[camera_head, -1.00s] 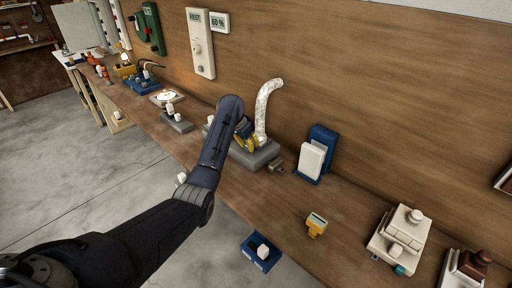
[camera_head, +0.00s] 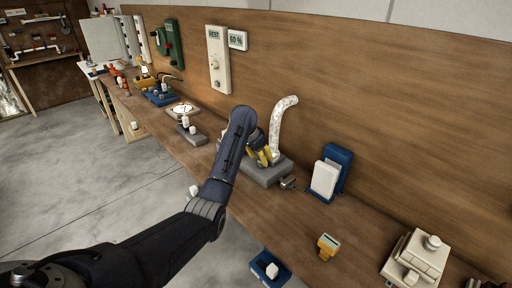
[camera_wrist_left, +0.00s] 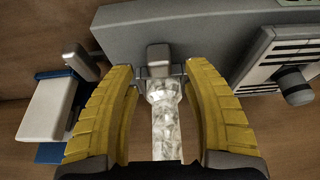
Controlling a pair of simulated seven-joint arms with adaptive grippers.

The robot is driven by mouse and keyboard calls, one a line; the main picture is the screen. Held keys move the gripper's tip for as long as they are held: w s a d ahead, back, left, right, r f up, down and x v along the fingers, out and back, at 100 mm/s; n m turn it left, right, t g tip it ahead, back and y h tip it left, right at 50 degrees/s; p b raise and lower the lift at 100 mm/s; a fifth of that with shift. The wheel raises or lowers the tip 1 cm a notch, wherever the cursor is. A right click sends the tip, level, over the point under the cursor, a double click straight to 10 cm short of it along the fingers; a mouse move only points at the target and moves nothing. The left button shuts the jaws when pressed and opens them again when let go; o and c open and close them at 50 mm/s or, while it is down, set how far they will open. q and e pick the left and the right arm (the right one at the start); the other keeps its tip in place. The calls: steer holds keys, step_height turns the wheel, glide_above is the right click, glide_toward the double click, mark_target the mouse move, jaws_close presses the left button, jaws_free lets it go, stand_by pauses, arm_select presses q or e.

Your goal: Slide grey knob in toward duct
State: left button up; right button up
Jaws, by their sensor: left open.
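In the left wrist view a light grey knob (camera_wrist_left: 158,55) sits at the edge of the grey base (camera_wrist_left: 205,22), just beyond the lower end of the crinkled silver duct (camera_wrist_left: 166,130). My left gripper (camera_wrist_left: 160,92) is open. Its yellow fingers are on either side of the duct end, tips near the knob, with gaps visible on both sides. In the head view the duct (camera_head: 284,125) rises from the grey base (camera_head: 266,173), and my left gripper (camera_head: 263,156) is at its foot. The knob between the fingers is hidden there. My right gripper is out of view.
A second grey piece (camera_head: 289,182) sticks out at the base's right end. A blue-and-white holder (camera_head: 326,178) stands right of it. A slatted unit (camera_wrist_left: 285,55) is right in the wrist view.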

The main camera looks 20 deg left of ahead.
arm_select(q)
steer(key=v, duration=0.9)
steer(key=shift+r, duration=0.25)
steer(key=shift+s, duration=0.1)
